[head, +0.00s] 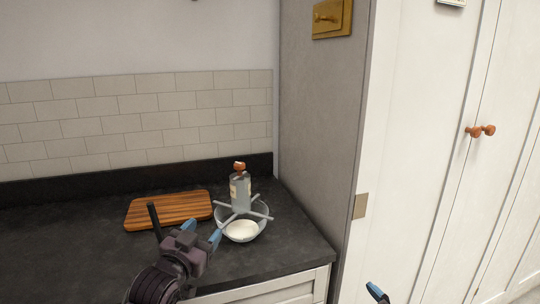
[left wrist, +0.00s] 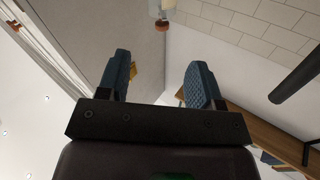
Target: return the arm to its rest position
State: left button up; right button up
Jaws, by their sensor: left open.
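My left gripper (head: 202,233) is over the dark counter, at the front left of the glass bowl (head: 262,229). Its two blue-tipped fingers are apart. In the left wrist view the same fingers (left wrist: 160,84) stand wide apart with nothing between them. A blue fingertip of my right gripper (head: 377,291) shows at the bottom edge of the head view; the rest of it is out of frame.
A clear bottle (head: 240,190) with an orange-brown stopper stands behind the bowl. The bowl holds something white, and pale bars cross near it. A wooden board (head: 169,209) lies to the left. A tall grey side panel (head: 318,120) bounds the counter (head: 60,240) on the right.

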pick_arm(q)
jog(key=s+a+f+n+g+y+b, duration=0.1)
jog(key=s+a+f, duration=0.3)
jog(key=s+f, duration=0.6)
jog(key=s+a+f+n+g+y+b, duration=0.1)
jog(key=s+a+f+n+g+y, duration=0.1)
jog(key=s+f, duration=0.9)
jog(key=s+a+f+n+g+y+b, duration=0.1)
jog(key=s+a+f+g+y, duration=0.1)
jog(key=s+a+f, duration=0.4)
jog(key=s+f+g, duration=0.1)
jog(key=s+f, duration=0.3)
jog(key=f, duration=0.3)
jog(key=shift+s+f+n+g+y+b, duration=0.15)
jog(key=shift+s+n+g+y+b, duration=0.25)
pick_arm(e)
jog(key=s+d+f+m+g+h, duration=0.2)
jog(key=s+d+f+m, duration=0.1)
jog(key=s+f, duration=0.7)
jog(key=s+d+f+m+g+h, duration=0.3)
jog(key=s+d+f, duration=0.3)
jog(key=s+f, duration=0.5)
notch_tip(320, 180, down, 2)
jog(key=shift+s+d+f+m, duration=0.15)
jog(key=shift+d+f+m, duration=0.1)
jog(key=shift+m, duration=0.15)
